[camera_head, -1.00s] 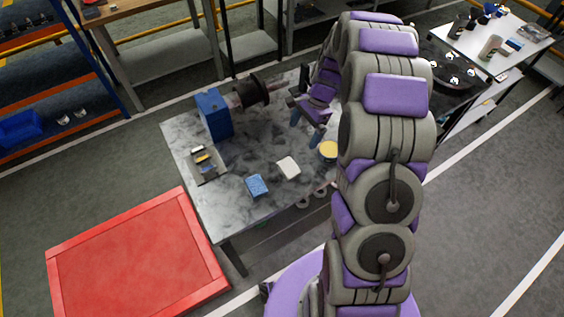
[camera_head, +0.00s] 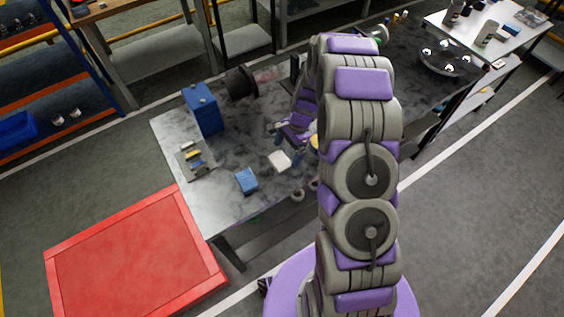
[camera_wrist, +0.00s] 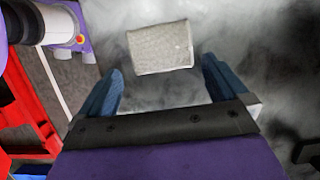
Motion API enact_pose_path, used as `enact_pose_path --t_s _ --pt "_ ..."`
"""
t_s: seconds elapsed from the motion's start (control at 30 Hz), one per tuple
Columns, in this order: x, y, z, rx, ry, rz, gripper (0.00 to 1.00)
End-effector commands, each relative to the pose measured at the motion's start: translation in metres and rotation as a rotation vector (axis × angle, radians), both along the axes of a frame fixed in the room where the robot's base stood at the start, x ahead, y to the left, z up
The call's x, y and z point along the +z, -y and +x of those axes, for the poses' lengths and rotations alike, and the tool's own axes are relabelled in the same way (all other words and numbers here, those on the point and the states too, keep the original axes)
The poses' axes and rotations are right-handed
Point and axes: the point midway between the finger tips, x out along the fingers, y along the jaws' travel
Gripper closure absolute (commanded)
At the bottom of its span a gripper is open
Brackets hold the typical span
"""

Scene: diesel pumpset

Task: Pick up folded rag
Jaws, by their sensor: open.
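The folded rag, a pale off-white rectangular piece (camera_head: 279,160), lies on the marbled grey table (camera_head: 232,205). In the wrist view the rag (camera_wrist: 160,47) lies just beyond the fingertips, centred between them and slightly tilted. My gripper (camera_wrist: 163,70) has two blue fingers spread wide, with nothing between them. In the head view my gripper (camera_head: 287,143) is over the table, close to the rag on its far side. The height between fingers and table is hard to tell.
A blue block-like item (camera_head: 246,180) lies left of the rag. A small tray of items (camera_head: 194,161), a blue box (camera_head: 204,108) and a dark cylindrical machine part (camera_head: 241,82) stand further left and back. A yellow-topped round thing (camera_head: 315,142) is partly hidden by my arm. A red platform (camera_head: 135,255) is on the floor.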

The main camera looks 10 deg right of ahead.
Motion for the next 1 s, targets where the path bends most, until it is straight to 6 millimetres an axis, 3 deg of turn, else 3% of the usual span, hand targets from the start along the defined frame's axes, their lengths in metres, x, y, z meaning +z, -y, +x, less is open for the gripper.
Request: enact_pose_path --t_s 0.23,0.5,0.9,1.0 --pt "-0.036 -0.02 -0.006 0.003 -0.008 -0.007 0.0" --pt "-0.039 -0.016 -0.005 0.002 -0.002 -0.004 0.0" --pt "-0.04 -0.016 -0.005 0.002 -0.002 -0.004 0.36" --pt "-0.04 -0.018 -0.005 0.001 -0.003 -0.006 0.36"
